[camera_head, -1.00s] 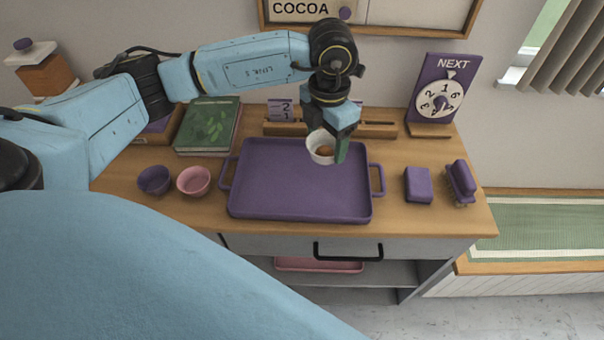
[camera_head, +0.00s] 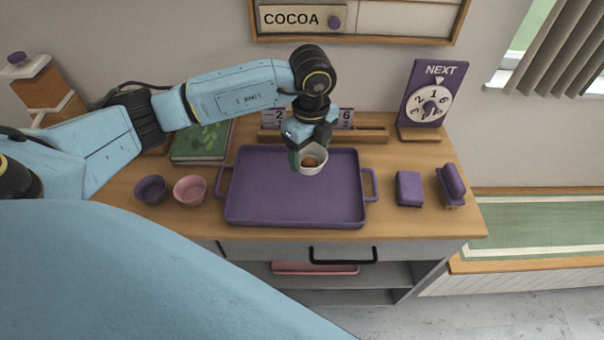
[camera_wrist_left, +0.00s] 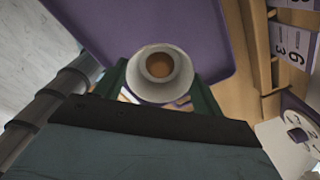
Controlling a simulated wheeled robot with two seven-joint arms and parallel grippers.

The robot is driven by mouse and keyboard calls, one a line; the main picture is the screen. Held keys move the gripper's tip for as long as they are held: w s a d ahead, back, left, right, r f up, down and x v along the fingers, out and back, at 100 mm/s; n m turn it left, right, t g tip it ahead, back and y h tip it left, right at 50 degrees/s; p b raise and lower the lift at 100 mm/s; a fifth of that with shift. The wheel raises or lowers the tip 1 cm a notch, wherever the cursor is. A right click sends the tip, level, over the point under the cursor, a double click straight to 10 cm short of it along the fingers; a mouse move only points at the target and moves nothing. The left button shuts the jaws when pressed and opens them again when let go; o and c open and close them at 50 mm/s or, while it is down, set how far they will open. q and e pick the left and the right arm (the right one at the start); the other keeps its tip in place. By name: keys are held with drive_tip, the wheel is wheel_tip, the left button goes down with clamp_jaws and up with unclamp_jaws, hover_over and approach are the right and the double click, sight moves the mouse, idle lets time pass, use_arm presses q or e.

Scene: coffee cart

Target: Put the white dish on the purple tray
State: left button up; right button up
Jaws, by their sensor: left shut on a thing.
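The white dish (camera_head: 314,163) is a small round bowl with something brown inside. My left gripper (camera_head: 308,158) is shut on it and holds it over the back part of the purple tray (camera_head: 265,208). In the left wrist view the white dish (camera_wrist_left: 140,82) sits between the green fingers (camera_wrist_left: 160,92), with the purple tray (camera_wrist_left: 195,30) beyond it. I cannot tell how far the dish is above the tray. The tray lies flat on the wooden top, otherwise empty. My right gripper is in neither view.
A purple bowl (camera_head: 151,190) and a pink bowl (camera_head: 190,189) stand left of the tray. A green book (camera_head: 200,145) lies behind them. A purple block (camera_head: 409,189) and a small purple bench-like item (camera_head: 451,186) stand at right. A dial sign (camera_head: 431,100) and a wooden card rail (camera_head: 370,135) are at the back.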

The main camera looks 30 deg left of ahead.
sight(309, 164)
use_arm(q)
wheel_tip(309, 164, down, 8)
drive_tip(key=shift+r, duration=0.1)
idle(0.4)
drive_tip(key=o, duration=1)
drive_tip(key=shift+f, duration=0.2)
wheel_tip(309, 164, up, 12)
drive_tip(key=shift+r, duration=0.2)
